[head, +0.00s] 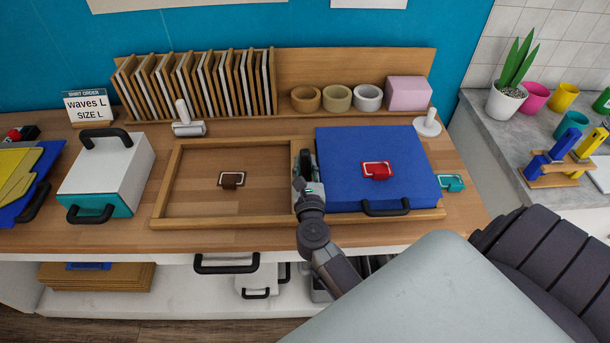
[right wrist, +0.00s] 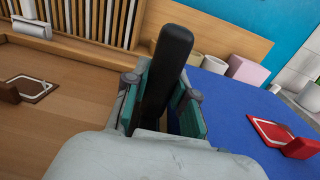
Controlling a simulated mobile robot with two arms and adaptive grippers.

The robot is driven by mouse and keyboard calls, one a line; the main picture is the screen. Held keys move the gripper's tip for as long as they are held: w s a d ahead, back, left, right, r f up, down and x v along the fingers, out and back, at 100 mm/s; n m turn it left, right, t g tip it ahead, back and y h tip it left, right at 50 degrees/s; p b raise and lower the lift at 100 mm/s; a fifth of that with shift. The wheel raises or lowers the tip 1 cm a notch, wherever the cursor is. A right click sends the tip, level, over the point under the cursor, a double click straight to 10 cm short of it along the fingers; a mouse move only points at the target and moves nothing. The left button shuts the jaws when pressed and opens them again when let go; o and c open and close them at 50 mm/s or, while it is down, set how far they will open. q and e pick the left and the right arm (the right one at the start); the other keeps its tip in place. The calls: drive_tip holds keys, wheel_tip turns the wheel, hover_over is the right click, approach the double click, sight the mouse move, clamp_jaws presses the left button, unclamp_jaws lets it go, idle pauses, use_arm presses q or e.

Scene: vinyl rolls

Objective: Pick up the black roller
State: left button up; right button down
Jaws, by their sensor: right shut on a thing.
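The black roller (right wrist: 170,60) shows in the right wrist view as a dark, rounded, upright piece between the teal fingers of my right gripper (right wrist: 163,100). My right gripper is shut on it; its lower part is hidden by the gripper. In the head view my right gripper (head: 309,182) is over the strip between the wooden tray and the blue slab, with the black roller (head: 307,160) showing dark at its tip. I cannot tell whether the roller still touches the surface below. My left gripper is not in view.
The wooden tray (head: 165,197) holds a brown tool (head: 231,180). A red tool (head: 376,170) lies on the blue slab (head: 345,150). A white roller (head: 188,126) lies behind the tray, near upright frames. A white lidded box (head: 105,160) stands at left.

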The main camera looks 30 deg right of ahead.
sight(308, 156)
drive_tip(key=r, duration=0.1)
drive_tip(key=r+p, duration=0.1)
drive_tip(key=r, duration=0.2)
drive_tip(key=shift+s+d+r+p, duration=0.2)
drive_tip(key=shift+s+r+p, duration=0.1)
drive_tip(key=shift+r+p, duration=0.1)
drive_tip(key=s+d+r+p, duration=0.1)
drive_tip(key=s+d+r, duration=0.4)
drive_tip(key=s, duration=0.4)
drive_tip(key=shift+s+r+p, duration=0.3)
drive_tip(key=shift+s+r, duration=0.1)
drive_tip(key=shift+r, duration=0.25)
drive_tip(key=c, duration=1.5)
unclamp_jaws()
clamp_jaws()
